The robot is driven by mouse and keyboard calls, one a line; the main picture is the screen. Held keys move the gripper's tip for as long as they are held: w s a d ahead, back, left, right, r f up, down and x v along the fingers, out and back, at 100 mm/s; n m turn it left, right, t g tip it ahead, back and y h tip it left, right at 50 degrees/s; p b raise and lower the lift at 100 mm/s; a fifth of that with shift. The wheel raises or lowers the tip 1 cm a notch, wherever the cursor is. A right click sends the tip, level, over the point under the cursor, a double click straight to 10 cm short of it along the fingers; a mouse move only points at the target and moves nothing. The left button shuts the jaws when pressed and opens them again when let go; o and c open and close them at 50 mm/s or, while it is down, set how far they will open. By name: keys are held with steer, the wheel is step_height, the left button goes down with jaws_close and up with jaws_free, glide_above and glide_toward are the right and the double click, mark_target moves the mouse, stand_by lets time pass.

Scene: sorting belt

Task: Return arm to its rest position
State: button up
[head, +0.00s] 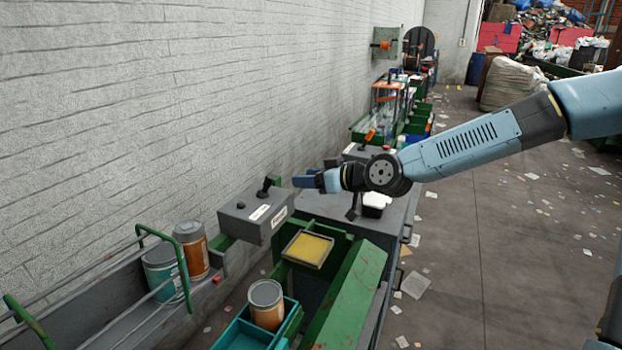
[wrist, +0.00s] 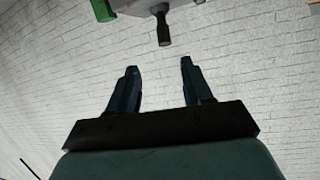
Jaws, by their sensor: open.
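My blue arm reaches in from the right in the head view, and my gripper (head: 308,180) is held above the machinery, near a grey control box (head: 256,215) with a black lever. In the wrist view my gripper (wrist: 158,80) shows two dark fingers standing apart with nothing between them. Behind the fingers is the white brick wall (wrist: 60,60). The control box's underside and its black lever (wrist: 163,28) show at the top of the wrist view, beyond the fingertips and apart from them.
Two cans, one orange (head: 192,250) and one teal (head: 161,272), stand on the railed belt at left. Another orange can (head: 266,305) stands in a teal bin (head: 233,335). A yellow tray (head: 307,249) sits in a green frame. Open floor (head: 500,230) with scattered paper lies at right.

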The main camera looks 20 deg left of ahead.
steer(key=shift+d, duration=0.2)
steer(key=shift+f, duration=0.1)
steer(key=s+d+f+h, duration=0.1)
steer(key=d+f+h, duration=0.4)
steer(key=d+f, duration=0.25)
steer(key=d+r+m+h, duration=0.25)
steer(key=d+h, duration=0.35)
steer(key=d, duration=0.7)
steer(key=s+d+r+m+h, duration=0.1)
steer(key=s+d+r+m, duration=0.4)
steer(key=s+d, duration=0.6)
steer(key=s+d+r+m+t+h, duration=0.1)
steer(key=s+d+r+m, duration=0.5)
steer(key=s+d+r, duration=0.4)
steer(key=shift+s+d+r+h, duration=0.25)
steer(key=shift+s+d+h, duration=0.15)
steer(key=shift+s+d, duration=0.25)
steer(key=shift+w, duration=0.1)
